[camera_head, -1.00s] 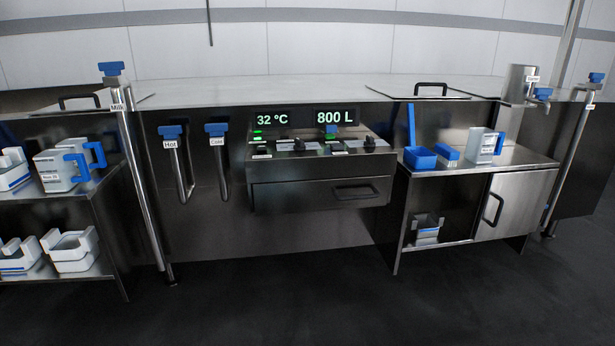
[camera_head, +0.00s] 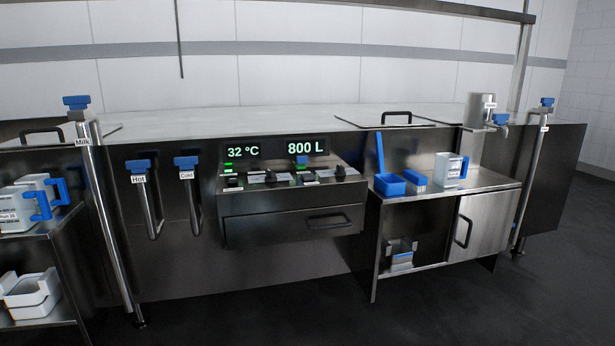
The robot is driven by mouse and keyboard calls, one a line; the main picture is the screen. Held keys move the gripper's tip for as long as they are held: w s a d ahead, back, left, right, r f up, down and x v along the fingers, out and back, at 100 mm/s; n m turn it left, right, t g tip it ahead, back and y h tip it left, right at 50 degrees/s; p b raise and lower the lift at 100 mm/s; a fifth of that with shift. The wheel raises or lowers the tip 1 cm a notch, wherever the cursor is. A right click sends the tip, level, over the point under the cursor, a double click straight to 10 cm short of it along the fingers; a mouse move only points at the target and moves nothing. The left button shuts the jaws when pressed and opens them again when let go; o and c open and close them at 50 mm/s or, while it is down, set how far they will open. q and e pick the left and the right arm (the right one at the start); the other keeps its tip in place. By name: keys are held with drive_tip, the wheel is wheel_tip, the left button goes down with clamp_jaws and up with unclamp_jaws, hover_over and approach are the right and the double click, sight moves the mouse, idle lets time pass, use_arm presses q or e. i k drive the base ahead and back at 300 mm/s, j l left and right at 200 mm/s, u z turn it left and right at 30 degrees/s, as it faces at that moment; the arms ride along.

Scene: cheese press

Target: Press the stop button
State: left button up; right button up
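The control panel (camera_head: 290,197) stands out from the front of the long steel vat, near the middle of the head view. Its sloped top carries several small buttons and dark knobs; a green-lit button (camera_head: 232,170) is at its left and another green spot (camera_head: 301,167) near its middle. The labels are too small to read, so I cannot tell which one is the stop button. Displays above read 32 °C (camera_head: 243,152) and 800 L (camera_head: 306,147). Neither of my grippers shows in this view.
Hot (camera_head: 140,165) and Cold (camera_head: 187,162) taps with blue handles are left of the panel. A steel side table (camera_head: 395,195) with blue containers and a white jug (camera_head: 451,170) stands right. A shelf with white jugs is at far left. The dark floor in front is clear.

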sight(309, 176)
drive_tip(key=i+u, duration=0.2)
drive_tip(key=i, duration=0.25)
drive_tip(key=i+l+u, duration=0.15)
drive_tip(key=i, duration=0.25)
drive_tip(key=i+l+u, duration=0.2)
drive_tip(key=i, duration=0.25)
drive_tip(key=i+l+u, duration=0.2)
drive_tip(key=i, duration=0.2)
